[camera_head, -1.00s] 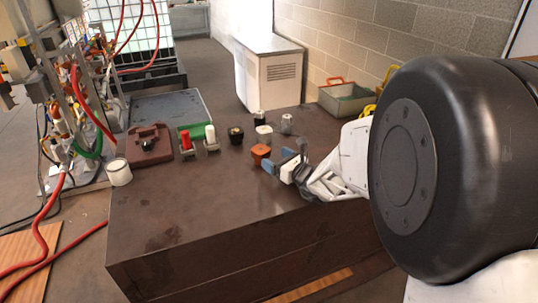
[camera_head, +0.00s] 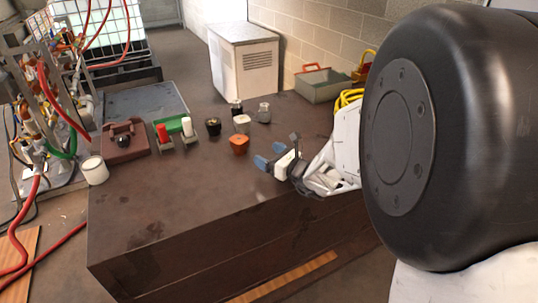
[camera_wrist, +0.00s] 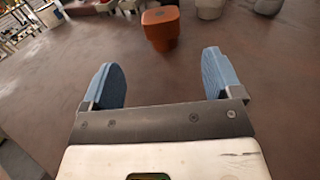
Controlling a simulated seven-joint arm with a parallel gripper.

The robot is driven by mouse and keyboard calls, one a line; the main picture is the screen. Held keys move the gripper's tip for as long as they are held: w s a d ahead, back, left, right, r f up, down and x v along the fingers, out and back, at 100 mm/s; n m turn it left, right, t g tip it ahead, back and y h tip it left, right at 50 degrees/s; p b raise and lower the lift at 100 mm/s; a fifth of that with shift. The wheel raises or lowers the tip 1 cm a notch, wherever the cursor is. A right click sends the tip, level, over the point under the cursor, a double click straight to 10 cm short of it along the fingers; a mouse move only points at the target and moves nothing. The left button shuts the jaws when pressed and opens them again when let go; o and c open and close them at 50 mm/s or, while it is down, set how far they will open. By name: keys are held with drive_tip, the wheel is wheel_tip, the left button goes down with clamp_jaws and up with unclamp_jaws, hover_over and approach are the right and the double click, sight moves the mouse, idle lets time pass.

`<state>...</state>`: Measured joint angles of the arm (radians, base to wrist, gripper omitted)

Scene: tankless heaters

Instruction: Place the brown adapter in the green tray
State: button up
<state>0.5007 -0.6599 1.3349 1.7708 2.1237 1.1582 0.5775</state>
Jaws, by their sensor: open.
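The brown adapter, an orange-brown block with a wider top, (camera_head: 239,147) stands upright on the dark brown table. It also shows in the wrist view (camera_wrist: 161,30), just beyond and between the fingertips. My gripper (camera_head: 271,155) is open and empty, low over the table, to the right of the adapter and apart from it. Its two blue finger pads show in the wrist view (camera_wrist: 160,72) with bare table between them.
Close behind the adapter stand a white piece (camera_head: 241,123), a grey piece (camera_head: 264,113) and black pieces (camera_head: 213,127). A small green holder (camera_head: 173,126) has red and white parts by it. A white cup (camera_head: 95,170) stands at left. The table front is clear.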

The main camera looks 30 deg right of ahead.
drive_tip(key=s+a+r+n+g+y, duration=0.2)
drive_tip(key=s+a+r+n+g, duration=0.35)
drive_tip(key=a+n, duration=0.3)
drive_tip(key=s+a+r+n+g+y, duration=0.1)
drive_tip(key=s+a+r+n+g, duration=0.5)
drive_tip(key=a, duration=0.3)
drive_tip(key=s+d+r+n+g+h, duration=0.1)
drive_tip(key=s+r+n+h, duration=0.1)
drive_tip(key=s+n+h, duration=0.3)
drive_tip(key=s+r+n+g+h, duration=0.1)
drive_tip(key=s+n+h, duration=0.4)
drive_tip(key=s+n, duration=0.7)
drive_tip(key=shift+s+d+r, duration=0.2)
drive_tip(key=shift+d+r, duration=0.15)
drive_tip(key=shift+r, duration=0.55)
drive_tip(key=shift+o, duration=0.4)
drive_tip(key=shift+g, duration=0.25)
drive_tip(key=shift+w, duration=0.1)
